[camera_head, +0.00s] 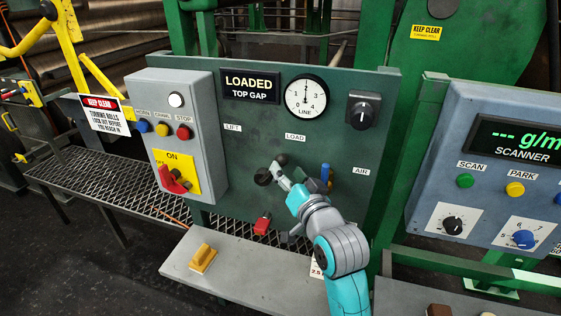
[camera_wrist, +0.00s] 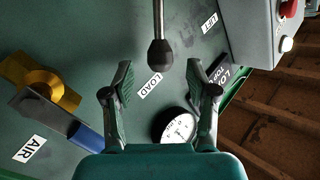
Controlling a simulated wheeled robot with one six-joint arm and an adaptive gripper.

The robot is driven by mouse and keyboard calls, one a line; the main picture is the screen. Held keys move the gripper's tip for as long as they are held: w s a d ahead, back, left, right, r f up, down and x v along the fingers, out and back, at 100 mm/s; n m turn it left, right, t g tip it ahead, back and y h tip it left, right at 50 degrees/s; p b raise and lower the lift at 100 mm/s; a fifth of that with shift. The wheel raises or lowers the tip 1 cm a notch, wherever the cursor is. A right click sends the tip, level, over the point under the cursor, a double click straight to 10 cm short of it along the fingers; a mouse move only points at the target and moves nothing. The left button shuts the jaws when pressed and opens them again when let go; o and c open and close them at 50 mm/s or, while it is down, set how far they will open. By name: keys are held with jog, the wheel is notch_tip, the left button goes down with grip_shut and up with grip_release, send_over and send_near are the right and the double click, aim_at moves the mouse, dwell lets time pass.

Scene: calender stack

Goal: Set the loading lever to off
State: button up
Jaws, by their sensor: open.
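The loading lever (camera_wrist: 159,53) shows in the wrist view as a metal rod with a black knob, coming in from the top edge. Its knob lies in the picture between the spread fingers of my gripper (camera_wrist: 167,82), with a gap on both sides. My gripper is open and holds nothing. In the head view my gripper (camera_head: 272,169) is in front of the green panel (camera_head: 240,140), below the LOAD label (camera_head: 295,137). There the arm and fingers hide most of the lever. A display (camera_head: 250,85) above reads LOADED, TOP GAP.
A blue-handled valve (camera_head: 326,173) by the AIR label is close right of my gripper. A grey switch box (camera_head: 212,130) with a red switch is to the left. A dial gauge (camera_head: 306,97) and black knob (camera_head: 364,108) are above. A grey shelf (camera_head: 225,275) lies below.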

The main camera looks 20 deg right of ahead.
aim_at(283, 165)
jog(key=shift+w+a, duration=0.15)
jog(key=shift+w, duration=2.45)
grip_shut()
